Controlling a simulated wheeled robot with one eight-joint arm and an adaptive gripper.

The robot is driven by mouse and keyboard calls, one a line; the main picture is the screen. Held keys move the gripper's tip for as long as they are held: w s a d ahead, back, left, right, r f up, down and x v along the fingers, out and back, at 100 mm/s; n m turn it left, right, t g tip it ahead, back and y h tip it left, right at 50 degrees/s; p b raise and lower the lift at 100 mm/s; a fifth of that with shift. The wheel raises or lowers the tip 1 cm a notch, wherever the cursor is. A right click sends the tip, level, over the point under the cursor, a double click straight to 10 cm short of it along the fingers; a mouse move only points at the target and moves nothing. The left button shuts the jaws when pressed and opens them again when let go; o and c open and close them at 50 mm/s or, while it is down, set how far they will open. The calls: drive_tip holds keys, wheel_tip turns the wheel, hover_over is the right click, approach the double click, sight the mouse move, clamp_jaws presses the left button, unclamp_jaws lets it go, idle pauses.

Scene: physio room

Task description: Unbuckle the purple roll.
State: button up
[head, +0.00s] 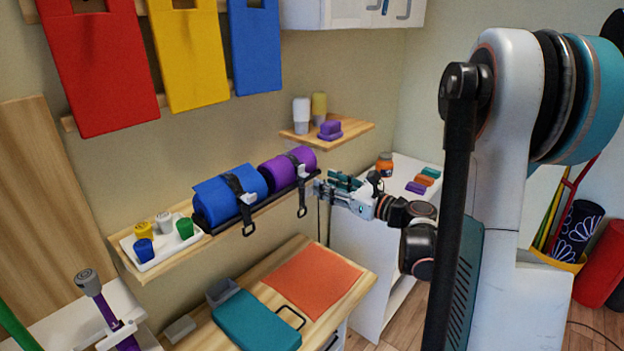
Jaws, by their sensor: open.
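The purple roll (281,174) lies on a wooden wall shelf, to the right of a thicker blue roll (229,192). A dark strap (297,166) runs over the purple roll, and its end with a buckle-like loop (302,210) hangs down in front of the shelf edge. I cannot tell from here how the strap is fastened. My gripper (322,188) is open, just right of the purple roll and near the hanging strap. It looks empty. Whether it touches the strap is too small to tell.
The blue roll has its own hanging strap (247,226). A white tray (150,262) with several coloured pegs is at the shelf's left end. A small corner shelf (345,133) is above my gripper. Below stands a wooden table with an orange mat (312,281) and a teal pad (256,321).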

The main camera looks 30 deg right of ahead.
sight(307, 175)
drive_tip(key=x, duration=0.6)
drive_tip(key=shift+w, duration=0.15)
clamp_jaws()
